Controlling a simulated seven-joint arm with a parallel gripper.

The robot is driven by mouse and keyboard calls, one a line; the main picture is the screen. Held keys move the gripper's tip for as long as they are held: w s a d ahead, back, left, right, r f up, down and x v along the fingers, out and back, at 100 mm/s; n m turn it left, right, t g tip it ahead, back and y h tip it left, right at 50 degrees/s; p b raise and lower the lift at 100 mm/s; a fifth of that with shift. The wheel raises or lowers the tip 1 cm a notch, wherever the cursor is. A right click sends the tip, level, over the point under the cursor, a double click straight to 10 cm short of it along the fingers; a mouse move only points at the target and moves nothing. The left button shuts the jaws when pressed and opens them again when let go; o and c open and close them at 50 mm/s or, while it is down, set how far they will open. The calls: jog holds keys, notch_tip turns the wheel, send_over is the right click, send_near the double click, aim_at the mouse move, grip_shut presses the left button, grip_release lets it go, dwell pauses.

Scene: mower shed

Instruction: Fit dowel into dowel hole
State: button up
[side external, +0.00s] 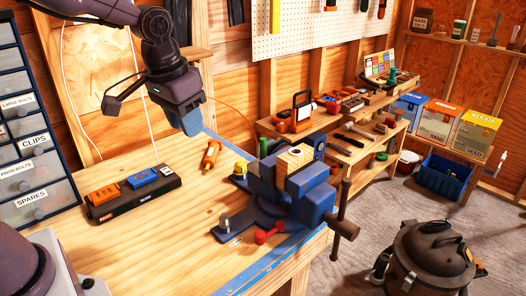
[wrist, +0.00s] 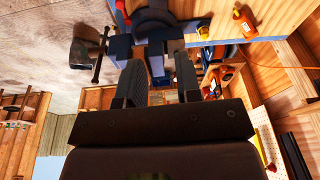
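A light wooden block (side external: 293,159) with a dark round hole in its top is held in the blue vise (side external: 315,195) at the bench's right edge. The vise also shows in the wrist view (wrist: 155,22), beyond my fingertips. My gripper (side external: 193,128) hangs above the bench, left of the vise and apart from it. In the wrist view its two fingers (wrist: 158,62) stand apart, and I see nothing clearly held between them. I cannot make out a loose dowel in either view.
A black tray (side external: 133,197) with orange and blue boxes lies at left, near the drawer cabinet (side external: 38,165). A red-ended tool (side external: 268,234) lies by the vise. The front of the bench is clear.

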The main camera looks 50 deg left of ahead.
jog(key=w+a+f+n+y, duration=0.1)
jog(key=w+f, duration=0.2)
jog(key=w, duration=0.4)
jog(key=w+a+f+n, duration=0.1)
jog(key=w+f, duration=0.2)
jog(key=w, duration=0.4)
jog(key=n+t, duration=0.1)
jog(key=t, duration=0.1)
send_near(262, 140)
jog(key=shift+n, duration=0.3)
jog(key=x, duration=1.1)
jog(key=shift+w+a+f, duration=0.1)
jog(key=shift+f, duration=0.3)
grip_shut()
